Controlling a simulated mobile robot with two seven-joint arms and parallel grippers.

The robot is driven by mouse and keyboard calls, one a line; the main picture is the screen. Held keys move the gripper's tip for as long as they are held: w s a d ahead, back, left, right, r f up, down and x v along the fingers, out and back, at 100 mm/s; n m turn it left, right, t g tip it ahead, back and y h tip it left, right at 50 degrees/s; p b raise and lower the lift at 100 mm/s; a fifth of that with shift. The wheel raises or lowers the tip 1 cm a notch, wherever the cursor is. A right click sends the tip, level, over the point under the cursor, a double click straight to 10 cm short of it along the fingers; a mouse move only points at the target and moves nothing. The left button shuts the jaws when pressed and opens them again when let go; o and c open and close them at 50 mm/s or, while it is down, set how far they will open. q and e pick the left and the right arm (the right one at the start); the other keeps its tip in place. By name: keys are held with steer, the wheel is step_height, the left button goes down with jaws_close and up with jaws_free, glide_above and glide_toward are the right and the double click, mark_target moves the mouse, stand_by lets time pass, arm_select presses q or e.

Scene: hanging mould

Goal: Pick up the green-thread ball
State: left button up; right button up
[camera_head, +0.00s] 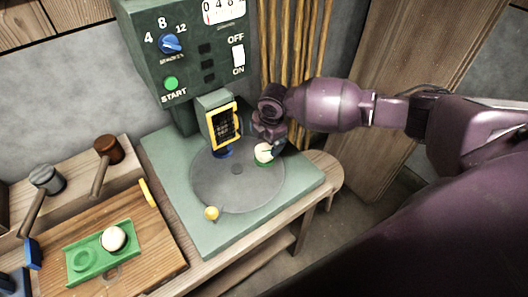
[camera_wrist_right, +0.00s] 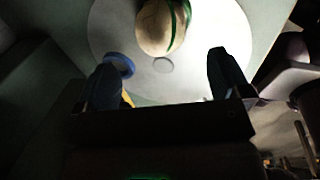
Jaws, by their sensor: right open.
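A pale ball with a green thread around it (camera_wrist_right: 160,25) sits on the round grey turntable of the machine. It shows at the turntable's right back side in the head view (camera_head: 263,152), partly covered by my right gripper (camera_head: 268,138). In the right wrist view my right gripper (camera_wrist_right: 165,78) is open, with nothing between its fingers. The ball lies beyond the fingertips, roughly centred between them, its top cut off by the picture edge. My left gripper is not in view.
The green machine (camera_head: 185,60) rises behind the turntable (camera_head: 235,190), with a yellow-framed box (camera_head: 222,124) left of the ball. Another pale ball (camera_head: 113,238) lies in a green tray (camera_head: 75,270) on the wooden bench, beside two mallets.

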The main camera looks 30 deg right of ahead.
mark_target(265, 148)
steer(key=shift+w+f+b, duration=0.1)
steer(key=shift+w+f, duration=0.1)
steer(key=shift+f, duration=0.95)
steer(key=shift+w+f+b, duration=0.15)
steer(key=shift+f, duration=1)
steer(key=shift+w+f+b, duration=0.1)
steer(key=shift+w+f, duration=0.1)
steer(key=shift+f, duration=0.95)
steer(key=c, duration=1)
steer(key=shift+r, duration=0.1)
